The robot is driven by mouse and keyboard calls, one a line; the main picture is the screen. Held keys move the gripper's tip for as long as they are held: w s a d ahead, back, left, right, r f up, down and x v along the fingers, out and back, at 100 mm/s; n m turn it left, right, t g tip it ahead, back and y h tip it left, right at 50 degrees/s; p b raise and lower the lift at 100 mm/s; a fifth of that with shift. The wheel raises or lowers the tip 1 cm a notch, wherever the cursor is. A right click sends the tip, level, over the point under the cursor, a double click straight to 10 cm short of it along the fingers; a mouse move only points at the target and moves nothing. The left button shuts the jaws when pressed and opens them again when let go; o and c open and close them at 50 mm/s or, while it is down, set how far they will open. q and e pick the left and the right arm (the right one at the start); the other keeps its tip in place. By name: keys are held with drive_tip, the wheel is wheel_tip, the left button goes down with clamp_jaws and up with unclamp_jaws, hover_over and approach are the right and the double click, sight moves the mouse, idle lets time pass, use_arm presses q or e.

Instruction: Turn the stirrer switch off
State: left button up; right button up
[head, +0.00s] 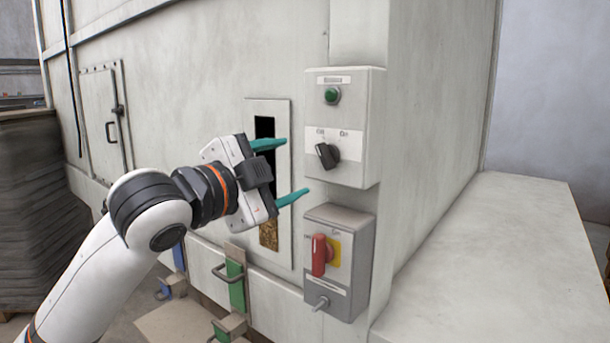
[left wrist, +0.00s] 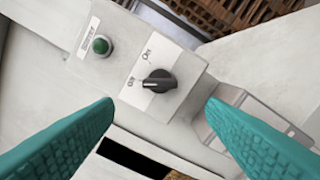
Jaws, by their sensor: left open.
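A grey switch box (head: 356,100) on the machine wall carries a green button (head: 332,95) and a black rotary knob (head: 327,156) below it. The knob has "Off" at its upper left and "On" at its upper right, and its bar leans toward "Off". In the left wrist view, the knob (left wrist: 159,82) points its white-marked end at "Off". The label above the button is too small to read surely. My left gripper (head: 297,167) is open and empty, left of the box and apart from the knob. My right gripper is out of view.
A lower grey box (head: 350,222) carries a red handle (head: 319,255) on a yellow plate. A slotted window (head: 284,225) showing pellets lies behind my left gripper. A pale ledge (head: 490,260) is at the right.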

use_arm(q)
drive_tip(key=v, duration=0.3)
drive_tip(key=shift+s+a+b, duration=0.15)
drive_tip(key=shift+s+b, duration=0.2)
